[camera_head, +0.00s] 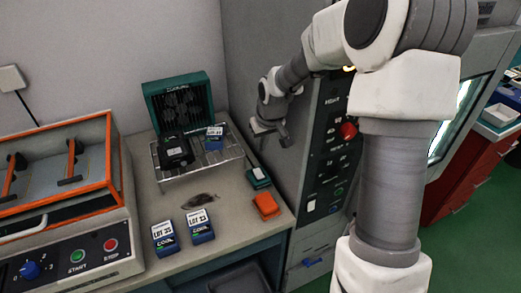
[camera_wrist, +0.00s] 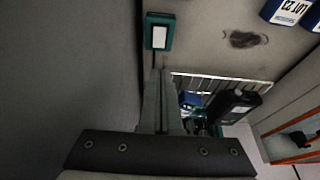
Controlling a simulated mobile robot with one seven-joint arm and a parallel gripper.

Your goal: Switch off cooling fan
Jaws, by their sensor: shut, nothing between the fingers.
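The cooling fan is a dark green box (camera_head: 180,102) with round grilles, standing at the back of the bench behind a wire rack. A small teal box with a pale face (camera_head: 258,177) lies on the bench to the right of the rack, near the grey cabinet. In the wrist view the teal box (camera_wrist: 160,32) shows just beyond my fingertips, with a thin dark cord running from it. Whether its switch is on or off cannot be told. My gripper (camera_head: 270,136) is shut and empty, above the bench between the rack and the cabinet; its fingers (camera_wrist: 160,78) point toward the teal box.
The wire rack (camera_head: 205,172) bears a black device (camera_head: 174,152) and a blue labelled unit (camera_head: 214,138). Two blue lot units (camera_head: 165,238) (camera_head: 200,226) and an orange item (camera_head: 266,205) lie in front. The cabinet (camera_head: 285,60) closes the right side; an orange-framed machine (camera_head: 60,210) stands left.

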